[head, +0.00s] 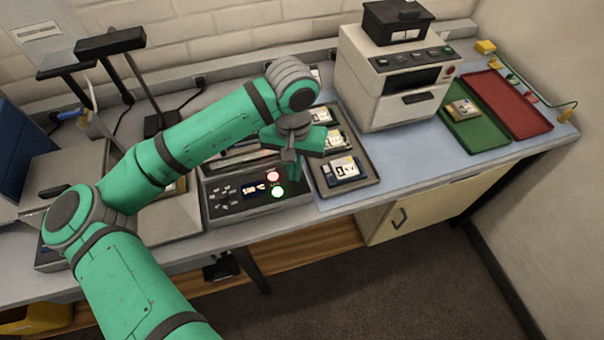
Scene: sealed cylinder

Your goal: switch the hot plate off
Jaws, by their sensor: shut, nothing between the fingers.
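The hot plate (232,205) is a dark box with a light front edge, near the bench's front, left of a tray. Its sloped panel has small buttons, a lit display (254,189) that seems to read 100 °C, a red glowing round button (273,176) and a green glowing one (277,191) below it. My gripper (293,172) is shut and empty, pointing down just right of the red and green buttons. I cannot tell whether it touches the panel. My green arm hides much of the hot plate's top.
A dark tray (368,176) with several labelled items lies right of the hot plate. A white machine (395,75) stands behind it. A green tray (478,135) and a red tray (515,103) lie at far right. The blue mat (415,152) between is clear.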

